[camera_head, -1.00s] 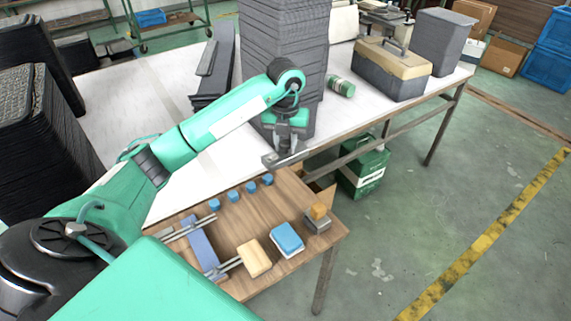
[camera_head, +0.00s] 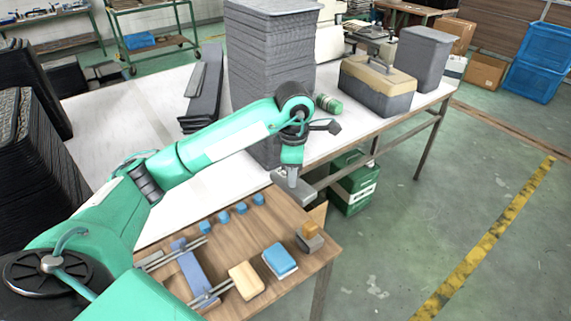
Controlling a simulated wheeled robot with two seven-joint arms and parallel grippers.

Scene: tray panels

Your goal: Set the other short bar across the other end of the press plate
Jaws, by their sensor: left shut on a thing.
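My left gripper (camera_head: 292,177) is over the far right corner of the wooden table, shut on a grey bar (camera_head: 300,191) and holding it above the tabletop. The fingertips are small and partly hidden by the wrist. A blue-purple plate (camera_head: 194,271), which looks like the press plate, lies lengthwise on the table's left part. Thin metal rods (camera_head: 188,249) lie across its far end. More rods (camera_head: 213,294) show at its near end; I cannot tell exactly how they rest on the plate. My right gripper is not in view.
On the wooden table (camera_head: 238,246) are several small blue blocks (camera_head: 240,208), a tan block (camera_head: 246,281), a blue-and-white block (camera_head: 280,260) and a grey block (camera_head: 310,242) with an orange piece. A white bench (camera_head: 118,120) with stacked grey trays (camera_head: 265,60) stands behind.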

